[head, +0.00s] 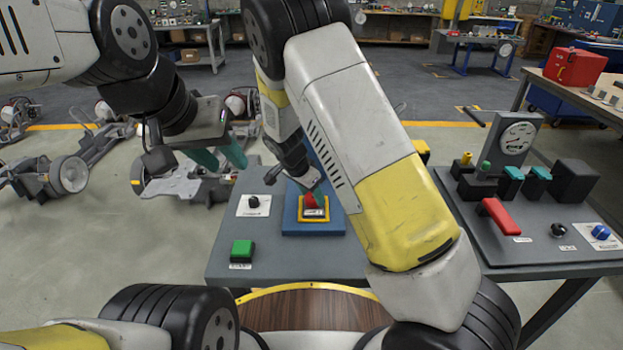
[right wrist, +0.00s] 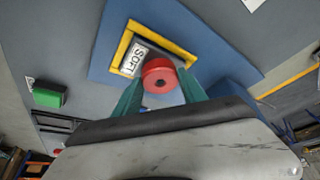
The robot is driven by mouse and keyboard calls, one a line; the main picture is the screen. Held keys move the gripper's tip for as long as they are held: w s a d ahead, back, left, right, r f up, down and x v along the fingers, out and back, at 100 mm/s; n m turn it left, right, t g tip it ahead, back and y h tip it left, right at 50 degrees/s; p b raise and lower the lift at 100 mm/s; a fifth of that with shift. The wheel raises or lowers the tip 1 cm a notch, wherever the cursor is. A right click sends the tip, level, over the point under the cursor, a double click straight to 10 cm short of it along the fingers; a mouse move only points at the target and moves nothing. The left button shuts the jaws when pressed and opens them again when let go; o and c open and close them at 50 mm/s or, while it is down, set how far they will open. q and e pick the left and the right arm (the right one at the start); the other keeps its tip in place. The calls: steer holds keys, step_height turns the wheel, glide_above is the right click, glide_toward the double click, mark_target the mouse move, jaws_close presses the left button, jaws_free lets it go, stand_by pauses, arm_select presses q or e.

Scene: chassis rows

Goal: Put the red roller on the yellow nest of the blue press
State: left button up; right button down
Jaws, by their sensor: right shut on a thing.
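The red roller (head: 309,201) is between the teal fingertips of my right gripper (right wrist: 160,88), which is shut on it. The nest (head: 301,219) sits on the blue press (head: 290,229) in the head view. My left gripper (head: 220,157) is open and empty, left of the press, above the floor.
A second table at right carries a red handle (head: 500,216), a gauge (head: 517,137) and a blue knob (head: 600,232). Wheeled chassis (head: 68,175) stand at left.

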steer(key=shift+f, duration=0.4)
steer(key=c, duration=0.6)
jaws_free()
steer(key=shift+r, duration=0.1)
steer(key=v, duration=0.7)
steer(key=shift+s+a+r, duration=0.1)
steer(key=shift+r, duration=0.15)
